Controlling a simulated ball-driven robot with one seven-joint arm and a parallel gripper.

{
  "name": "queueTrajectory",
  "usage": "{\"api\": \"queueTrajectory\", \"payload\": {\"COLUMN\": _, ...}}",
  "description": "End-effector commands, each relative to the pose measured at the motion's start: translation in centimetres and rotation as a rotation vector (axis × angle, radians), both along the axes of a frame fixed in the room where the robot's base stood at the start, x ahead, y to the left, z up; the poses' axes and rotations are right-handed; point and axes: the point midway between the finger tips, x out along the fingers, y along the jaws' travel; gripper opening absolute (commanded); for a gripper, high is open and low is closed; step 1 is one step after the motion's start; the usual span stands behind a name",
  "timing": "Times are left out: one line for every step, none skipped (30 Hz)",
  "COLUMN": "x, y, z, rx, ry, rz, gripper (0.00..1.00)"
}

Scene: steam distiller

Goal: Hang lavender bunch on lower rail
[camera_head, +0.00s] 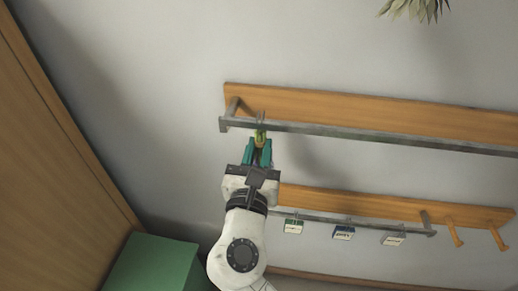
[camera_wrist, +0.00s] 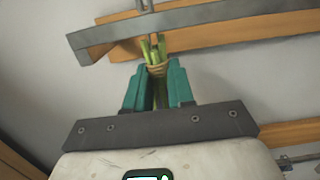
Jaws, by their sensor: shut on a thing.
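My gripper (camera_head: 258,146) is shut on a bunch of green stems, the lavender bunch (camera_head: 260,136), near the left end of a metal rail (camera_head: 370,135) on a wooden backboard. In the wrist view, the teal fingers of my gripper (camera_wrist: 159,84) pinch the bunch (camera_wrist: 157,70) at its twine-wrapped stems. The stem ends point toward the metal rail (camera_wrist: 200,17), just short of its near edge. I cannot tell whether they touch it. The flower heads are hidden behind my gripper.
Below is another board with a metal bar (camera_head: 315,217), three small cards (camera_head: 343,233) and wooden pegs (camera_head: 455,233). A dried bunch (camera_head: 414,8) shows at the top right. A green box (camera_head: 150,265) and a wooden panel (camera_head: 55,150) stand at the left.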

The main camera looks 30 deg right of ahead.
Motion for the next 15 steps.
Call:
{"api": "queueTrajectory", "payload": {"x": 0.00, "y": 0.00, "z": -0.08, "rx": 0.000, "ry": 0.000, "rz": 0.000, "gripper": 0.00}}
{"api": "queueTrajectory", "payload": {"x": -0.01, "y": 0.00, "z": -0.11, "rx": 0.000, "ry": 0.000, "rz": 0.000, "gripper": 0.00}}
{"api": "queueTrajectory", "payload": {"x": 0.00, "y": 0.00, "z": -0.16, "rx": 0.000, "ry": 0.000, "rz": 0.000, "gripper": 0.00}}
{"api": "queueTrajectory", "payload": {"x": -0.01, "y": 0.00, "z": -0.19, "rx": 0.000, "ry": 0.000, "rz": 0.000, "gripper": 0.00}}
{"api": "queueTrajectory", "payload": {"x": 0.00, "y": 0.00, "z": -0.22, "rx": 0.000, "ry": 0.000, "rz": 0.000, "gripper": 0.00}}
{"api": "queueTrajectory", "payload": {"x": -0.01, "y": 0.00, "z": -0.27, "rx": 0.000, "ry": 0.000, "rz": 0.000, "gripper": 0.00}}
{"api": "queueTrajectory", "payload": {"x": 0.00, "y": 0.00, "z": -0.30, "rx": 0.000, "ry": 0.000, "rz": 0.000, "gripper": 0.00}}
{"api": "queueTrajectory", "payload": {"x": 0.00, "y": 0.00, "z": -0.33, "rx": 0.000, "ry": 0.000, "rz": 0.000, "gripper": 0.00}}
{"api": "queueTrajectory", "payload": {"x": 0.00, "y": 0.00, "z": -0.37, "rx": 0.000, "ry": 0.000, "rz": 0.000, "gripper": 0.00}}
{"api": "queueTrajectory", "payload": {"x": 0.00, "y": 0.00, "z": -0.40, "rx": 0.000, "ry": 0.000, "rz": 0.000, "gripper": 0.00}}
{"api": "queueTrajectory", "payload": {"x": 0.00, "y": 0.00, "z": -0.44, "rx": 0.000, "ry": 0.000, "rz": 0.000, "gripper": 0.00}}
{"api": "queueTrajectory", "payload": {"x": 0.00, "y": 0.00, "z": -0.48, "rx": 0.000, "ry": 0.000, "rz": 0.000, "gripper": 0.00}}
{"api": "queueTrajectory", "payload": {"x": -0.01, "y": 0.00, "z": -0.51, "rx": 0.000, "ry": 0.000, "rz": 0.000, "gripper": 0.00}}
{"api": "queueTrajectory", "payload": {"x": 0.00, "y": 0.00, "z": -0.54, "rx": 0.000, "ry": 0.000, "rz": 0.000, "gripper": 0.00}}
{"api": "queueTrajectory", "payload": {"x": -0.01, "y": 0.00, "z": -0.60, "rx": 0.000, "ry": 0.000, "rz": 0.000, "gripper": 0.00}}
